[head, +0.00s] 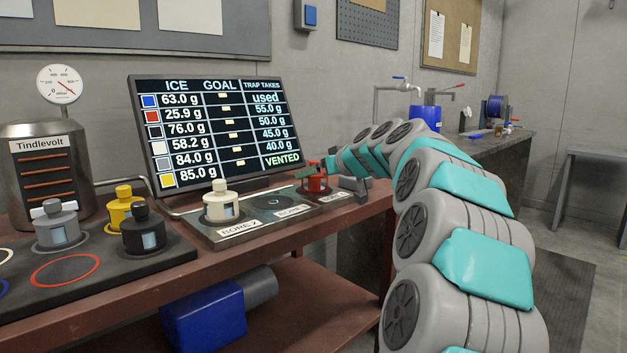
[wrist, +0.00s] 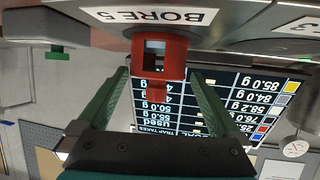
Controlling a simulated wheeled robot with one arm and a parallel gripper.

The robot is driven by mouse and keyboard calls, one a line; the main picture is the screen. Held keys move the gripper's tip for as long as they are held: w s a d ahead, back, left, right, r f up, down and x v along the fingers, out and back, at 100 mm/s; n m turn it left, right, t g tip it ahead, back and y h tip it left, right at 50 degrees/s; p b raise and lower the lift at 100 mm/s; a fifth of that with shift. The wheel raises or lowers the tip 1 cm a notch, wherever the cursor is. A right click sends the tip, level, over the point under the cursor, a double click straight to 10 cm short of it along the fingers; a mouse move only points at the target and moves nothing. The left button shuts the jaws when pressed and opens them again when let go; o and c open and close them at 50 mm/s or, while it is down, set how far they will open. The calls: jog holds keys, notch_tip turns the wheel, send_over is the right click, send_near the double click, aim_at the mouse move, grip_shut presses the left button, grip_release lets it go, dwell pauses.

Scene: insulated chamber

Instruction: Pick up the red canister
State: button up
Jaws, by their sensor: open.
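The red canister (head: 315,184) stands upright at the right end of the grey bore platform (head: 215,241), on the table's right part. In the wrist view, which is upside down, the red canister (wrist: 172,58) shows a dark window and a narrow red knob. My gripper (head: 328,175) is at the canister, partly covering it in the head view. In the wrist view my gripper (wrist: 158,76) is open, with one green finger on each side of the canister's knob. Gaps show between the fingers and the canister, so it is not gripped.
A cream canister (head: 221,202) stands left on the platform, with an empty bore (head: 275,201) between. Grey (head: 57,229), yellow (head: 122,212) and black (head: 145,232) canisters stand on a dark tray at left. The screen (head: 215,130) stands close behind the platform.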

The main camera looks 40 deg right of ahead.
jog(key=p+x, duration=0.1)
jog(key=x, duration=0.4)
jog(key=shift+d, duration=0.2)
jog(key=shift+f, duration=0.1)
jog(key=c, duration=1.2)
jog(key=shift+c, duration=0.2)
